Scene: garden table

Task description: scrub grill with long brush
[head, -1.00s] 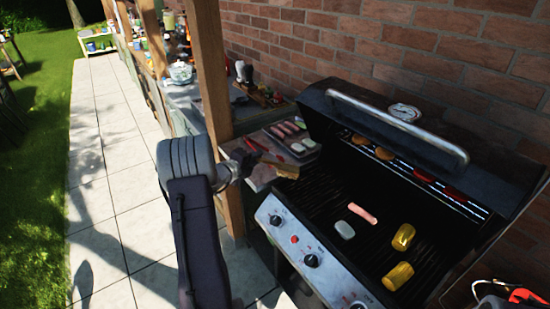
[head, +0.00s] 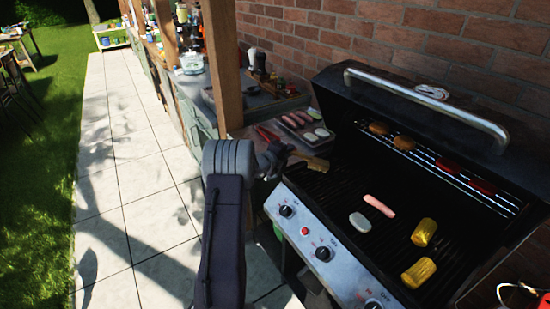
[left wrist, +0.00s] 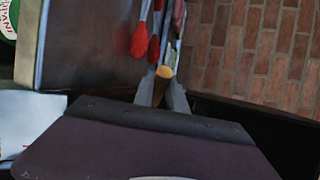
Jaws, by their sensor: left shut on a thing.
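The grill (head: 352,183) stands with its lid raised at the right of the head view. A long brush (head: 312,161) with a tan head is held over the left edge of its grate. My left gripper (head: 278,157) is shut on the brush; its fingers are small and dark here. In the left wrist view, the round wooden end of the brush handle (left wrist: 164,72) shows between the grey fingertips (left wrist: 163,92). I cannot tell whether the bristles touch the grate. My right gripper is not in view.
A sausage (head: 379,206), a pale oval piece (head: 359,222) and two corn pieces (head: 424,232) (head: 418,273) lie on the grate. A food tray (head: 330,145) and red-tipped tongs (head: 267,135) lie left of the grill. A wooden post (head: 222,70) stands close behind my left arm.

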